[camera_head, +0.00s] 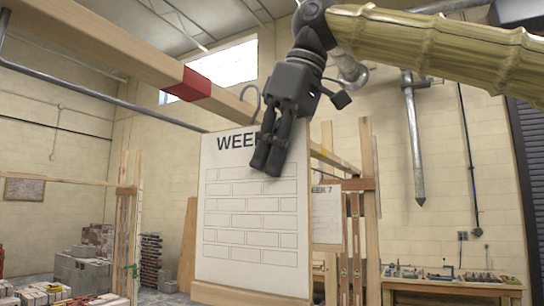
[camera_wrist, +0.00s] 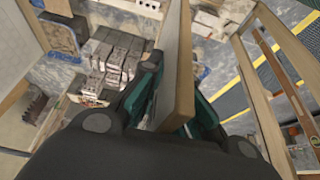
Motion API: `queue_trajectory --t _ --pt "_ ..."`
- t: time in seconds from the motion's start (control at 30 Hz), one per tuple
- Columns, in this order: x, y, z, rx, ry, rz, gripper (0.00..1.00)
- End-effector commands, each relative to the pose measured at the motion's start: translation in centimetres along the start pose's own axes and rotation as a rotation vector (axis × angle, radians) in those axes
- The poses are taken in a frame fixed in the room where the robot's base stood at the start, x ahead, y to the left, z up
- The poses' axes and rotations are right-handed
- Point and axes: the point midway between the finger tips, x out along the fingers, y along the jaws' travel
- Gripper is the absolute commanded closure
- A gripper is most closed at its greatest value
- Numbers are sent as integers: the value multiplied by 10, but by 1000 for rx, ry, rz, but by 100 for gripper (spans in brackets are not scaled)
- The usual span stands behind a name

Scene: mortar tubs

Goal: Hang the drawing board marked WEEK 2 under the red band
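My gripper (camera_head: 270,155) is shut on the top edge of a white drawing board (camera_head: 250,215) with a brick pattern. The board hangs roughly upright. Its heading reads "WEEK"; my fingers hide the number. In the wrist view the board (camera_wrist: 180,65) shows edge-on between my two fingers (camera_wrist: 175,100). A grey hook (camera_head: 251,104) rises above the board's top edge, in front of the wooden beam in the picture; I cannot tell whether it touches the beam. The red band (camera_head: 188,84) is on the beam (camera_head: 118,48), up and left of the hook and board.
Another board marked WEEK 7 (camera_head: 327,212) is behind on the right, near wooden posts. A tool bench (camera_head: 450,283) stands at the right. Block stacks (camera_head: 85,270) are at the lower left. The space left of the held board, below the beam, looks clear.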

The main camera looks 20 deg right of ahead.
Motion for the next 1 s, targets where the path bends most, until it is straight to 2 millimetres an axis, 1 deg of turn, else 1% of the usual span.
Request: queue_trajectory --t 1.0 --pt "23 0 -56 0 0 1 100"
